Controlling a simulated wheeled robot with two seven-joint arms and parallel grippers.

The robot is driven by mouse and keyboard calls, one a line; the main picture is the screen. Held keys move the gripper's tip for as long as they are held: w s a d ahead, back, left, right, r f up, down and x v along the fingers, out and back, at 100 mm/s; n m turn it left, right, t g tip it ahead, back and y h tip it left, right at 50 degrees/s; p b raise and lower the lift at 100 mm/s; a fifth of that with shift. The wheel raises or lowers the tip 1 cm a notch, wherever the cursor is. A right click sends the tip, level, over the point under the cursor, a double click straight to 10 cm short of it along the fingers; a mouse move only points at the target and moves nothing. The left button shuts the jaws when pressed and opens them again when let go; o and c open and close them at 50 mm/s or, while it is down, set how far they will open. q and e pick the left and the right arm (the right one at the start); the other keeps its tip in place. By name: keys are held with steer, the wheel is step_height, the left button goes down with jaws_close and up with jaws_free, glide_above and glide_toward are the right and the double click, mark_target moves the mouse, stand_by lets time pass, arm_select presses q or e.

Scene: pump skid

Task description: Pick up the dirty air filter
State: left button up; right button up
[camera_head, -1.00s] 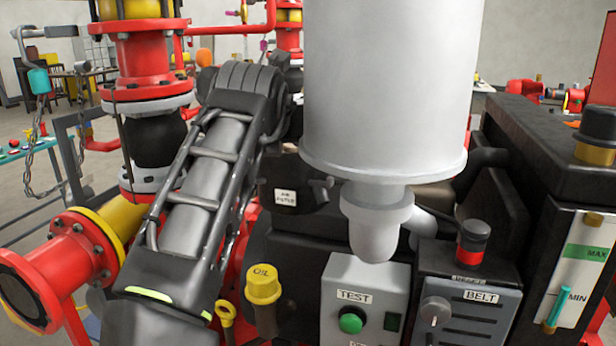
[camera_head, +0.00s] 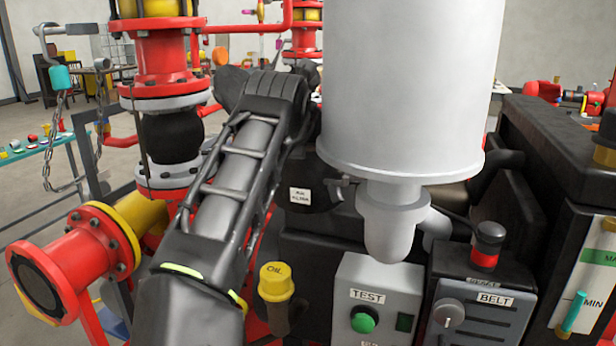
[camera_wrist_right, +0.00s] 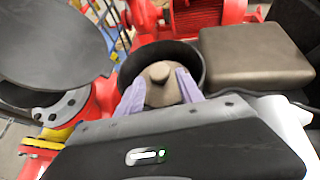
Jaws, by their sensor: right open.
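The dirty air filter (camera_wrist_right: 160,98) shows in the right wrist view as a tan-brown disc with a raised round knob, sitting inside a round black housing (camera_wrist_right: 196,62). My right gripper (camera_wrist_right: 160,85) is open, its two pale purple fingers on either side of the knob. I cannot tell whether they touch it. In the head view, an arm of mine reaches up from the lower left towards the black housing (camera_head: 313,197) with a white air filter label. The fingers and the filter are hidden there. My left gripper is not in view.
A large grey cylinder (camera_head: 405,80) hangs just right of the arm. A dark round lid (camera_wrist_right: 50,38) and a brown block (camera_wrist_right: 257,55) flank the housing in the wrist view. A red flanged pipe (camera_head: 75,262), a yellow oil cap (camera_head: 276,282) and a test box (camera_head: 372,295) stand close by.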

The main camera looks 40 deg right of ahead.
steer(key=p+x, duration=0.1)
steer(key=x, duration=0.4)
steer(key=shift+w+d, duration=0.1)
steer(key=shift+c, duration=0.2)
jaws_close()
stand_by(0.5)
stand_by(1.0)
